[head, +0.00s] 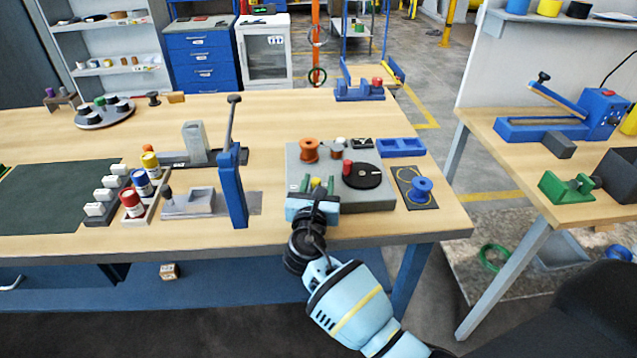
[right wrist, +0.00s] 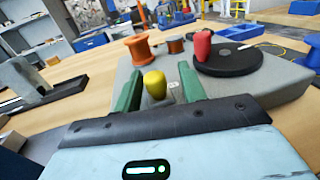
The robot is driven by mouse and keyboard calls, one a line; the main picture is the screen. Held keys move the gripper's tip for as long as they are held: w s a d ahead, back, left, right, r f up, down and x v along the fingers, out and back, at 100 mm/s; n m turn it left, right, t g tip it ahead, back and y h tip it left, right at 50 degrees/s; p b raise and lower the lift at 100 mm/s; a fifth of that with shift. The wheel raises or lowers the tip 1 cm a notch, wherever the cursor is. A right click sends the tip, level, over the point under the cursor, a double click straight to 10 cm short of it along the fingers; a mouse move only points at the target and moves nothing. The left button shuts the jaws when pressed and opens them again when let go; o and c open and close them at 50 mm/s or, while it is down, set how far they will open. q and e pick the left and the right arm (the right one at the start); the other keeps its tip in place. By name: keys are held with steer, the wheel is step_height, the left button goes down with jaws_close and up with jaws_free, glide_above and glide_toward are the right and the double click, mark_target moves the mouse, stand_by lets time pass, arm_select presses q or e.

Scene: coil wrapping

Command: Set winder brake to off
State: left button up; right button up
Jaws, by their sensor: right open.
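The winder is a grey box (head: 374,198) at the right of the workbench. It bears an orange spool (head: 309,150) and a black disc (head: 367,177) with a red knob (head: 348,167). A small yellow knob, probably the brake, stands on the winder's near-left part; it shows clearly in the right wrist view (right wrist: 154,86). My right gripper (head: 319,185) is at the winder's front edge. Its green fingers are open, one on each side of the yellow knob, with gaps visible. The knob's base is partly hidden. Which brake setting it shows I cannot tell. My left gripper is out of view.
A blue upright lever press (head: 232,188) stands to the left of the winder. A blue tray (head: 401,147) and a blue spool (head: 421,190) on a dark mat lie to its right. Several capped bottles stand further left, beside a green mat (head: 60,198).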

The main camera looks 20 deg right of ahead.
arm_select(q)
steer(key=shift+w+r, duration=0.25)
arm_select(e)
steer(key=v, duration=0.7)
steer(key=shift+s, duration=0.2)
